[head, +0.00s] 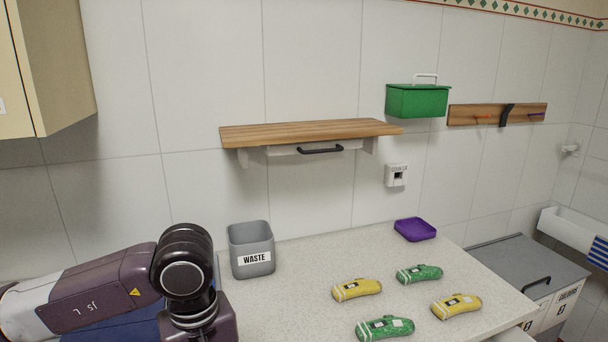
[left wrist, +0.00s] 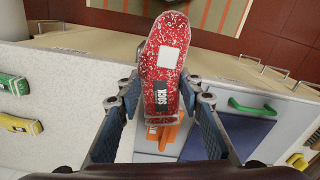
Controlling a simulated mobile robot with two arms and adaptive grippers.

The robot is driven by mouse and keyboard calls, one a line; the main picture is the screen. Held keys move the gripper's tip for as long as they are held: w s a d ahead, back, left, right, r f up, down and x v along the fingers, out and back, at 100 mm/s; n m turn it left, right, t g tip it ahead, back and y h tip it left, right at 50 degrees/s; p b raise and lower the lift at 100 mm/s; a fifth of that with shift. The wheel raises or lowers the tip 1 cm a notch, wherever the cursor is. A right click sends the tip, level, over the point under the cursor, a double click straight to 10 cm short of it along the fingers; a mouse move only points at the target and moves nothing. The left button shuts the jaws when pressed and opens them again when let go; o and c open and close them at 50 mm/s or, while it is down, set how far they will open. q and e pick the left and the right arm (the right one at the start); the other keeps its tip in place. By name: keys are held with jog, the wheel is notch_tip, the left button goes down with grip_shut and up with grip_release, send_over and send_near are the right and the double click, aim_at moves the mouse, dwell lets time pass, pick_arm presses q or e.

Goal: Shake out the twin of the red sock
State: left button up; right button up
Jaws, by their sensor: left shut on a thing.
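A red speckled sock (left wrist: 172,62) with a white patch and a black "SOCK" label is held upright in the left wrist view. My left gripper (left wrist: 160,95) is shut on it, with one finger on each side. In the head view my left arm comes in at the lower left, and its gripper and the red sock are out of that view. Two yellow socks (head: 357,290) (head: 456,306) and two green socks (head: 419,273) (head: 385,328) lie on the counter. No second red sock shows. My right gripper is in neither view.
A grey waste bin (head: 251,249) stands on the counter (head: 310,270), and a purple tray (head: 415,230) is at its back. A wooden shelf (head: 310,132) and a green box (head: 418,101) are on the wall. A grey-lidded bin (head: 525,268) is at the right.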

pick_arm(q)
jog(key=s+a+f+m, duration=0.2)
jog(key=s+a+m, duration=0.2)
jog(key=s+m, duration=0.1)
notch_tip(320, 180, up, 9)
jog(key=m, duration=0.1)
notch_tip(320, 180, down, 10)
jog(key=shift+s+a+r, duration=0.15)
jog(key=shift+s+a, duration=0.05)
jog(key=shift+a, duration=0.2)
jog(key=shift+d, duration=0.1)
